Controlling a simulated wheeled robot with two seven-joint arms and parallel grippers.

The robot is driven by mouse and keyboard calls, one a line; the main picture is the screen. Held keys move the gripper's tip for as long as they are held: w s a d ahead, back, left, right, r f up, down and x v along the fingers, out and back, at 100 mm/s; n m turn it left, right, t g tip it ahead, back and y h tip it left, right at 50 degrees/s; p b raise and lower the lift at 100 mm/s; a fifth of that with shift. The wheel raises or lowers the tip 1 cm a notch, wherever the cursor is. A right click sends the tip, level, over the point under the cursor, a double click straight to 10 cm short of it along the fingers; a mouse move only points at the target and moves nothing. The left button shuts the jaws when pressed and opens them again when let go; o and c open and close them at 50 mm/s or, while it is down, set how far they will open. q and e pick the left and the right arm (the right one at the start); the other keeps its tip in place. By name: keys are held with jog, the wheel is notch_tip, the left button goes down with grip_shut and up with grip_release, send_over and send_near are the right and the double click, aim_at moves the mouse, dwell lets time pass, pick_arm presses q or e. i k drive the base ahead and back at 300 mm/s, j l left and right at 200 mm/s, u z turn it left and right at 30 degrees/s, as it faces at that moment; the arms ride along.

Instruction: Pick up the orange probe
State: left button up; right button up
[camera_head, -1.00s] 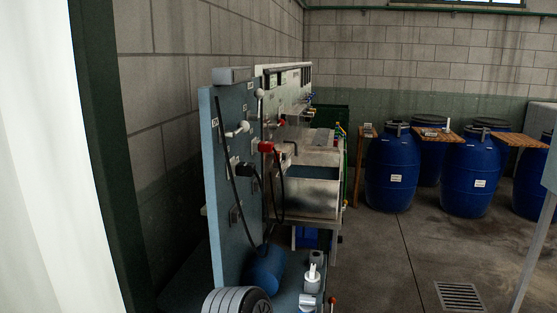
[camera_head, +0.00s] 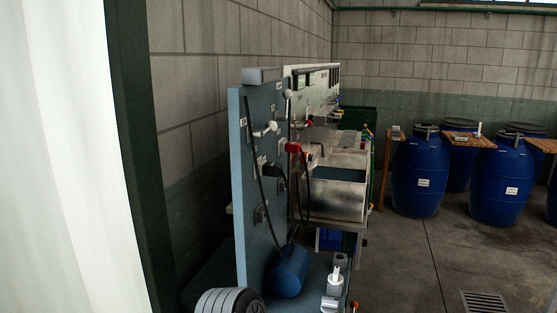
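I cannot make out an orange probe for certain in the head view. A small red-orange item (camera_head: 354,307) shows at the bottom edge, beside a white and grey fitting (camera_head: 335,283), too small to identify. A red handle-like part (camera_head: 293,148) hangs on the blue panel (camera_head: 243,190) with dark cables below it. Neither of my grippers is in view.
A metal sink (camera_head: 335,196) stands behind the panel. A blue cylinder (camera_head: 289,272) and a wheel (camera_head: 228,302) are low in front. Blue barrels (camera_head: 419,175) with wooden boards (camera_head: 467,139) stand at the right. Open floor with a drain grate (camera_head: 484,302) lies before them.

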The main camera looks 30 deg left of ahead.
aim_at(305, 154)
jog(key=i+l+u, duration=0.2)
jog(key=i+u, duration=0.25)
jog(key=i+l+u, duration=0.2)
jog(key=u, duration=0.25)
jog(key=i+l, duration=0.25)
jog(key=l, duration=0.15)
jog(key=i+l+u, duration=0.1)
jog(key=i+l, duration=0.15)
jog(key=l, duration=0.15)
jog(key=i+l, duration=0.25)
jog(key=l, duration=0.15)
jog(key=i+l+u, duration=0.1)
jog(key=i+l, duration=0.15)
jog(key=l, duration=0.15)
jog(key=i+l+u, duration=0.1)
jog(key=l, duration=0.35)
jog(key=i+l, duration=0.3)
jog(key=l, duration=0.15)
jog(key=i+l+u, duration=0.1)
jog(key=l, duration=0.35)
jog(key=i+l, duration=0.3)
jog(key=l, duration=0.15)
